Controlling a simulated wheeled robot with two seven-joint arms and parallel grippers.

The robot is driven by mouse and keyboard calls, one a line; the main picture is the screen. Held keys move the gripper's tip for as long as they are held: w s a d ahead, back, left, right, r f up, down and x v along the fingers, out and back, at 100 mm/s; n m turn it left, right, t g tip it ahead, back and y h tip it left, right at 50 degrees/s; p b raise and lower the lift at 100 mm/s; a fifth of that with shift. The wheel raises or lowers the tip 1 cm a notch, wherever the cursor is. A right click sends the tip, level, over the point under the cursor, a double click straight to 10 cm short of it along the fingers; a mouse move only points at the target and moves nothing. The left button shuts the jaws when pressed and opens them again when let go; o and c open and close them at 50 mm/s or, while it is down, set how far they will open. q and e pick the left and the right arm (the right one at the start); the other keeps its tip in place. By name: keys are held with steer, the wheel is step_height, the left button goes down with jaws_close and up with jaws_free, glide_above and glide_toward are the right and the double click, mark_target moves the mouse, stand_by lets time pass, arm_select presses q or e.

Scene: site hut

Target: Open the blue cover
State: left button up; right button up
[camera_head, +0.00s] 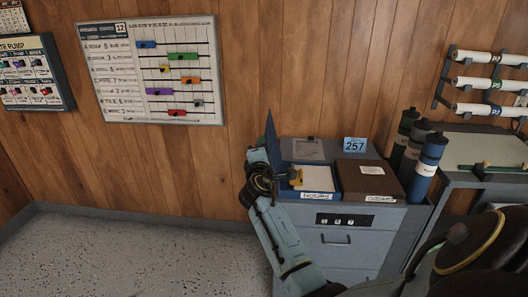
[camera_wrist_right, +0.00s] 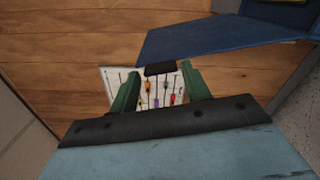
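The blue cover (camera_head: 271,140) stands up steeply at the left side of the blue box (camera_head: 316,196), so the box is open from above. A pale yellow thing lies inside it. My right gripper (camera_head: 256,156) is at the cover's left, close to its lower part; its fingertips are too small to make out in the head view. In the right wrist view the gripper (camera_wrist_right: 161,72) has its two green fingers apart. A small dark piece, perhaps a tab, shows between the tips at the edge of the blue cover (camera_wrist_right: 215,38). My left gripper is out of view.
A brown box (camera_head: 367,178) stands right of the blue box on the grey cabinet (camera_head: 345,243), with several dark and blue cylinders (camera_head: 424,168) beyond. A 257 sign (camera_head: 354,145) stands behind. A whiteboard (camera_head: 150,70) hangs left. The floor at left is clear.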

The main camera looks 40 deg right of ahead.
steer(key=shift+o, duration=0.9)
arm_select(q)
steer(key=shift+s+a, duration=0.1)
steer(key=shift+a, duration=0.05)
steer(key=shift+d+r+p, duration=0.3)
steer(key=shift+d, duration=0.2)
arm_select(e)
steer(key=v, duration=1.3)
steer(key=shift+s, duration=0.15)
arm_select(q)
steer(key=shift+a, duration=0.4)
arm_select(e)
steer(key=shift+a+f, duration=0.15)
